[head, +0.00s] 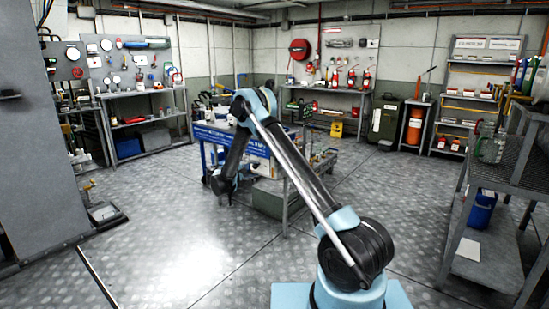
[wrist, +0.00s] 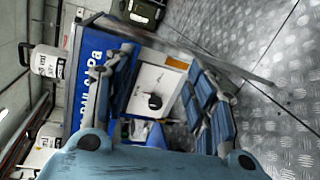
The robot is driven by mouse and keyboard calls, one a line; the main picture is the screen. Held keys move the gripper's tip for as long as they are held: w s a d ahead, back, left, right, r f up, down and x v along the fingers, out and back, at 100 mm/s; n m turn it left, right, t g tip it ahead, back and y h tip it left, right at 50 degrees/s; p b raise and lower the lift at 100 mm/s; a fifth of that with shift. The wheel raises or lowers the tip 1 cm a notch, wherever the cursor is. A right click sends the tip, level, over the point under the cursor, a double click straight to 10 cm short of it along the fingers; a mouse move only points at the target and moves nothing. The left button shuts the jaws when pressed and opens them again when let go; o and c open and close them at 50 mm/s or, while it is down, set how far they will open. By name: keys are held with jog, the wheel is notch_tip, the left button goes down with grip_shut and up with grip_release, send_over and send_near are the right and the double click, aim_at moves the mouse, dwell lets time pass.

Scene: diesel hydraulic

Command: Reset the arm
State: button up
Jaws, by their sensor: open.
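My arm (head: 300,180) rises from its light blue base at the lower right of the head view. It reaches up and away to a raised elbow, then bends down beside the blue cart (head: 255,145). My gripper (head: 222,188) hangs low at the cart's left front, small and dark there. In the wrist view my gripper (wrist: 160,65) is open, with its two fingers spread apart and nothing held between them. Beyond the fingers is a white panel with a black knob (wrist: 155,101), next to a blue panel with white lettering (wrist: 92,55). Whether a finger touches the cart cannot be told.
A grey metal rack (head: 465,240) with a blue bin (head: 481,210) stands close on the right. A large grey column (head: 40,150) fills the left edge. Workbenches and shelves line the far walls. The metal floor (head: 180,240) at left front is clear.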

jog(key=s+d+r+m+g+y, duration=0.1)
jog(key=s+d+r+g, duration=0.1)
jog(key=s+d+r, duration=0.4)
jog(key=s+d+r+m+g+y, duration=0.1)
jog(key=s+d+r+m+g, duration=0.1)
jog(key=d+r, duration=0.7)
jog(key=s+d+r+m+g+y, duration=0.2)
jog(key=s+d+r+g, duration=0.15)
jog(key=s+d, duration=1.05)
jog(key=s+d+f+m+g+y, duration=0.1)
jog(key=s+d+m+y, duration=0.1)
jog(key=s, duration=0.9)
jog(key=s+d+f+m+y, duration=0.1)
jog(key=s+d, duration=0.2)
jog(key=s, duration=0.7)
jog(key=s+a+f+m+y, duration=0.1)
jog(key=s+f, duration=0.3)
jog(key=s, duration=0.4)
jog(key=s+a+f+m+y, duration=0.2)
jog(key=s+f, duration=0.2)
jog(key=s, duration=0.4)
jog(key=shift+s+f+g+y, duration=0.35)
jog(key=shift+g+y, duration=0.05)
jog(key=shift+g, duration=0.05)
jog(key=shift+c, duration=0.6)
